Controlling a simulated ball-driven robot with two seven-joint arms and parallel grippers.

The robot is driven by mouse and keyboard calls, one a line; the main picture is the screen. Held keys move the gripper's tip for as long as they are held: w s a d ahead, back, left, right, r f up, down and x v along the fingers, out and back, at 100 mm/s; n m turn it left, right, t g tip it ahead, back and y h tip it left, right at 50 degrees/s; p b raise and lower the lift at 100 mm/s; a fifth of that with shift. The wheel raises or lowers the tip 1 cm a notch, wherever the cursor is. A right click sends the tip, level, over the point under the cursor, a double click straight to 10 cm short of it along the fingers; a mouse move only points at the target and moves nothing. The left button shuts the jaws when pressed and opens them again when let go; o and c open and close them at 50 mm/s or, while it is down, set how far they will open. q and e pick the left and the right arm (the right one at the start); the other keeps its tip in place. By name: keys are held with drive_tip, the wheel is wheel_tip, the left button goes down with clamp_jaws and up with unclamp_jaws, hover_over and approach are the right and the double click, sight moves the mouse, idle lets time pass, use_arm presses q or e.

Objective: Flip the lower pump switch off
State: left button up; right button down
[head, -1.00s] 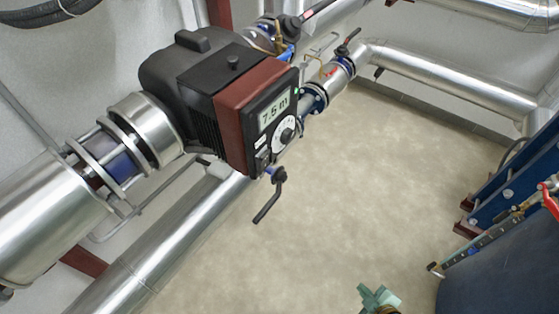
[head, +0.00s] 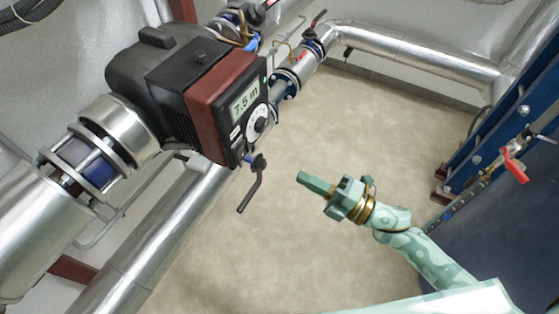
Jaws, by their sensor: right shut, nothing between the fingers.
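The pump (head: 190,85) is a dark grey and dark red box at the upper left, with a black front panel. Its display (head: 245,103) reads 7.5 m, and a round white dial (head: 258,122) sits below it. A small switch (head: 247,158) seems to be at the panel's lower end; its position is too small to tell. My right gripper (head: 303,178), pale green, is shut and empty. It points left toward the pump and is apart from it, over the floor. My left gripper is not in view.
A black lever handle (head: 249,192) hangs just below the pump panel, between it and open floor. Silver pipes (head: 420,62) run along the back wall and lower left. A blue plate exchanger (head: 500,125) with a red-handled valve (head: 513,164) stands at right. The middle floor (head: 370,130) is clear.

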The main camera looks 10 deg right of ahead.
sight(244, 146)
drive_tip(key=x, duration=1.3)
drive_tip(key=shift+w+a, duration=0.1)
drive_tip(key=shift+r, duration=0.1)
drive_tip(key=shift+w+a+r, duration=0.2)
drive_tip(key=shift+a, duration=0.05)
drive_tip(key=shift+s+d+f, duration=0.1)
drive_tip(key=shift+d, duration=0.15)
